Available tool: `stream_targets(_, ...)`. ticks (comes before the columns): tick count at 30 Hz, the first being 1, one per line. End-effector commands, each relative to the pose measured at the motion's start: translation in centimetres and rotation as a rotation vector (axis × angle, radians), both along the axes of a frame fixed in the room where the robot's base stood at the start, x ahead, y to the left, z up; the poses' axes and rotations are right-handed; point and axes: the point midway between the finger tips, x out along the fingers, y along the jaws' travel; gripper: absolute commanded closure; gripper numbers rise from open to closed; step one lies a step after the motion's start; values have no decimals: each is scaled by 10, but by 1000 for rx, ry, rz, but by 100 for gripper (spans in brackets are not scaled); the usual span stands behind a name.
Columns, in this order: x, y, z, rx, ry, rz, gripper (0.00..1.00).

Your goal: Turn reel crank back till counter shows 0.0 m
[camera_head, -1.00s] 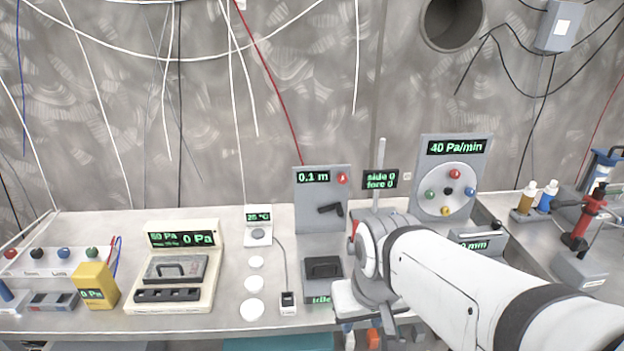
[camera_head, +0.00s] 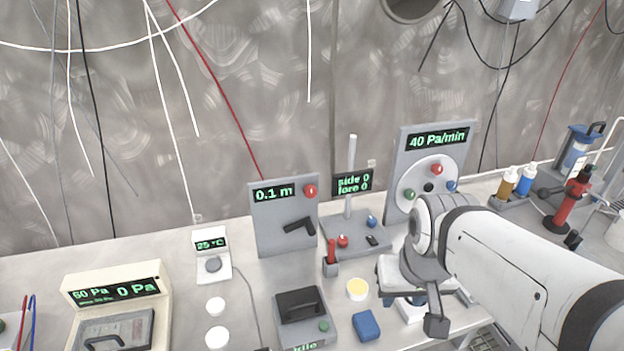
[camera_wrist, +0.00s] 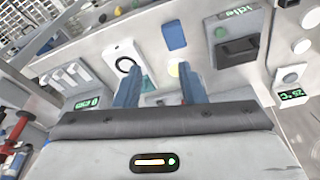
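The reel panel (camera_head: 284,240) stands upright at the back of the bench in the head view. Its green counter (camera_head: 273,193) reads 0.1 m. The black crank (camera_head: 299,226) sits on the panel face, its arm pointing right and slightly up. A red knob (camera_head: 310,191) is at the panel's upper right. My gripper (camera_wrist: 160,85) shows two blue fingers, spread apart with nothing between them. In the head view my arm comes in from the right, and its wrist is over the bench, to the right of and nearer than the reel panel. I cannot make out the crank in the wrist view.
A grey box marked idle (camera_head: 301,318) is in front of the panel. A dial panel (camera_head: 430,170) stands behind my wrist.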

Motion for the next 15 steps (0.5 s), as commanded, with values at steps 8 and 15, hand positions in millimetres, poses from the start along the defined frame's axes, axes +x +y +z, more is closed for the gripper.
stream_targets(8, 14, 3, 5, -12, -4, 13, 59)
stream_targets(15, 100, 27, 16, -81, -54, 91, 59)
